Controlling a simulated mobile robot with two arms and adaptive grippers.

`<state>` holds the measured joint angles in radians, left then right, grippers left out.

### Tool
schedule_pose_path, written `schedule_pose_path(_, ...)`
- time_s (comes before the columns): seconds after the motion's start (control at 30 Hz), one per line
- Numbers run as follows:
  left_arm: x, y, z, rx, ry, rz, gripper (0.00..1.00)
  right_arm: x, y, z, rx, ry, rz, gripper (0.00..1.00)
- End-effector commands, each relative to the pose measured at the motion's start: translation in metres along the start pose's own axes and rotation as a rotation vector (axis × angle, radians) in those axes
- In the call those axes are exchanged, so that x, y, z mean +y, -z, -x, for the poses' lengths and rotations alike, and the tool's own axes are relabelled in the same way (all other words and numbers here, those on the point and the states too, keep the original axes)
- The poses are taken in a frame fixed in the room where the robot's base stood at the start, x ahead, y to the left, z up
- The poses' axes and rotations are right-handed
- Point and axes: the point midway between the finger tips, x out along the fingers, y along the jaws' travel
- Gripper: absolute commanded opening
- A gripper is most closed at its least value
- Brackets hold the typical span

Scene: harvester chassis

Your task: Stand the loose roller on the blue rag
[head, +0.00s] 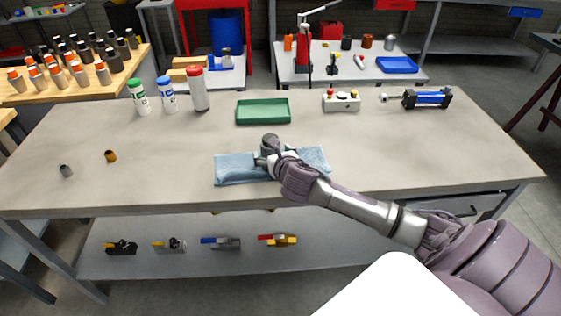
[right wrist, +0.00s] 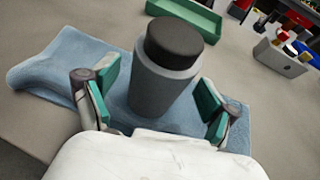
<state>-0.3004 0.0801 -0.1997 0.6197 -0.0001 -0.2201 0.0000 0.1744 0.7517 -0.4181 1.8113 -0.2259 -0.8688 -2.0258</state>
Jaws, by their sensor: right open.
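The roller, a grey cylinder with a dark cap (right wrist: 165,85), stands upright on the blue rag (right wrist: 50,75) in the right wrist view. In the head view its dark top (head: 270,139) shows above the blue rag (head: 232,170), partly hidden by my gripper. My right gripper (head: 266,158) is low over the rag. Its green-padded fingers are open on either side of the roller, with a gap visible at each side in the wrist view. The roller's foot is partly hidden by the gripper. My left gripper is in neither view.
A green tray (head: 263,112) lies just behind the rag. A control box (head: 341,101) and a blue cylinder unit (head: 428,98) are at the back right. Several bottles (head: 168,96) stand at the back left; two small caps (head: 111,156) lie left. The right of the bench is clear.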

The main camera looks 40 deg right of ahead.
Motion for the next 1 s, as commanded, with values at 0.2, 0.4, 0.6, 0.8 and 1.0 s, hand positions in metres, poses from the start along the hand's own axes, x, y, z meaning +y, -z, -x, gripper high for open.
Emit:
schedule_pose_path(0.2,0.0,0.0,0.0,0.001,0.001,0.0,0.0,0.0,0.001,0.051,0.0,-0.003,0.004,0.86)
schedule_pose_path(0.4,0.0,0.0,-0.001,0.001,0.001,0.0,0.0,0.0,0.0,0.086,-0.001,-0.001,0.003,0.86)
schedule_pose_path(0.6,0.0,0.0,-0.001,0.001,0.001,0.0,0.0,0.0,0.0,0.1,-0.001,-0.001,0.0,0.86)
schedule_pose_path(0.8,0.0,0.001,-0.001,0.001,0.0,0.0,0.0,0.0,0.0,0.101,-0.001,0.0,0.0,0.86)
schedule_pose_path(1.0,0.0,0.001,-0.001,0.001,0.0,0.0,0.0,0.0,0.0,0.101,-0.001,0.0,0.0,0.86)
